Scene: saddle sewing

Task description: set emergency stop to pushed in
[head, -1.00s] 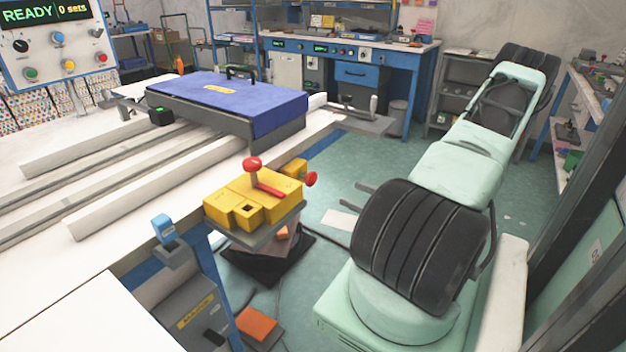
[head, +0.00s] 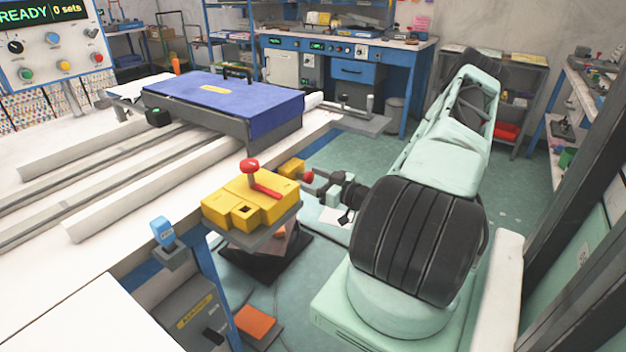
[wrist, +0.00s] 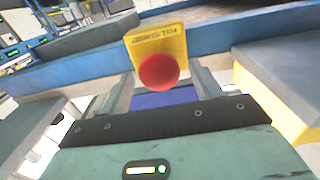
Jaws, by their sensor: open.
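The emergency stop is a round red button (wrist: 158,72) on a yellow plate (wrist: 158,42) with dark lettering, in the middle of the wrist view. In the head view the red button (head: 307,177) faces right, on a small yellow box (head: 292,167) at the table edge. My gripper (head: 318,180) is just right of the button and level with it. In the wrist view the fingers of my gripper (wrist: 163,84) are spread, one on each side of the button, with nothing held. I cannot tell how deep the button sits or whether anything touches it.
A larger yellow box (head: 245,205) with a red-knobbed lever (head: 262,184) stands close left of the emergency stop. A blue covered block (head: 225,100) lies on the white table behind. A blue workbench (head: 350,70) stands farther back. Green floor is open between.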

